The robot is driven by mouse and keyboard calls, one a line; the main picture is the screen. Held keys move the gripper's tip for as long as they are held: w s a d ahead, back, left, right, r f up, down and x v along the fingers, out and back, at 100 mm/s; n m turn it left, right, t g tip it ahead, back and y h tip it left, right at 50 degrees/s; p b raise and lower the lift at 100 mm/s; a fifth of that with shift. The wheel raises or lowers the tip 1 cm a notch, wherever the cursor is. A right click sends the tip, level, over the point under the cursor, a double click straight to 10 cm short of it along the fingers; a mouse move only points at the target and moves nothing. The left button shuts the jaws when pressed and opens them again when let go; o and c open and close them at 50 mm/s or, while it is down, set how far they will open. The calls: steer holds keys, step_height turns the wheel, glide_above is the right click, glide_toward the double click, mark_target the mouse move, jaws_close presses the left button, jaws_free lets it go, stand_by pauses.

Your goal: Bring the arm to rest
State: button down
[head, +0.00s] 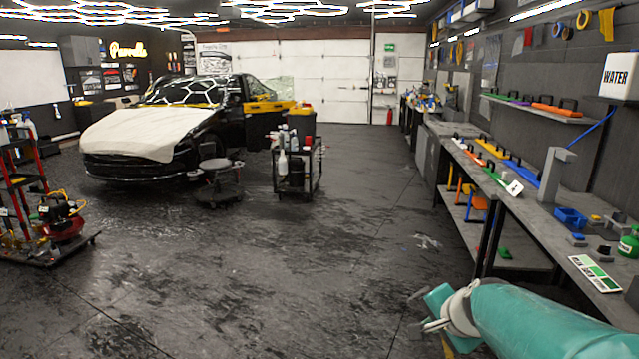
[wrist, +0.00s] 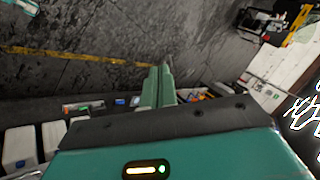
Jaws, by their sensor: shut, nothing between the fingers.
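My teal arm (head: 535,315) reaches in from the lower right corner of the head view, in front of the workbench. Its white wrist joint and teal end parts show at its left end, over open floor. My gripper (wrist: 159,72) shows in the wrist view as two teal fingers pressed together, with nothing between them. The fingers touch nothing that I can see. In the head view I cannot make out the fingertips clearly.
A long grey workbench (head: 535,225) with tools runs along the right wall, close to my arm. A black cart (head: 299,168), a stool (head: 219,183) and a covered car (head: 135,135) stand farther left. The middle floor is clear.

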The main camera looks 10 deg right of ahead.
steer(key=s+a+r+n+g, duration=0.1)
steer(key=s+a+n, duration=0.5)
steer(key=a, duration=0.3)
steer(key=s+a+r+n+g, duration=0.1)
steer(key=s+a+r+n, duration=0.1)
steer(key=s+a+n, duration=0.5)
steer(key=a+n, duration=0.1)
steer(key=a, duration=0.1)
steer(key=shift+a+n+y, duration=0.3)
steer(key=shift+s, duration=0.1)
